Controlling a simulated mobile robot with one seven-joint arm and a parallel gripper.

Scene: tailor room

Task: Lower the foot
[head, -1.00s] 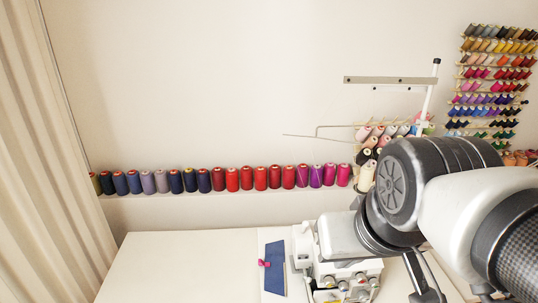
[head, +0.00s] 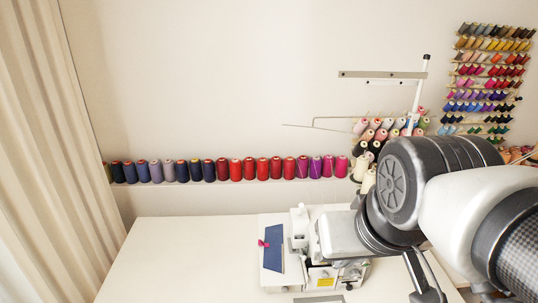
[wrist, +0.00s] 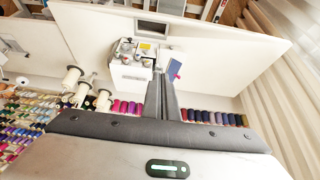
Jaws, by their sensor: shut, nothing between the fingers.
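A white sewing machine (head: 322,272) stands on the white table, partly hidden behind my arm in the head view. The same machine shows in the wrist view (wrist: 131,67), near the middle. Its presser foot is too small or hidden to make out. A blue cloth (head: 273,256) with a pink clip (head: 262,243) lies at the machine's left side. The cloth also shows in the wrist view (wrist: 174,70). My gripper (wrist: 160,74) is shut and empty in the wrist view, its tips between the machine and the cloth in the picture.
The white table (head: 180,260) is clear left of the machine. A row of thread spools (head: 235,170) runs along the wall. A thread stand (head: 385,76) rises behind the machine, with cones near it. A spool rack (head: 490,80) hangs at right, a curtain (head: 50,150) at left.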

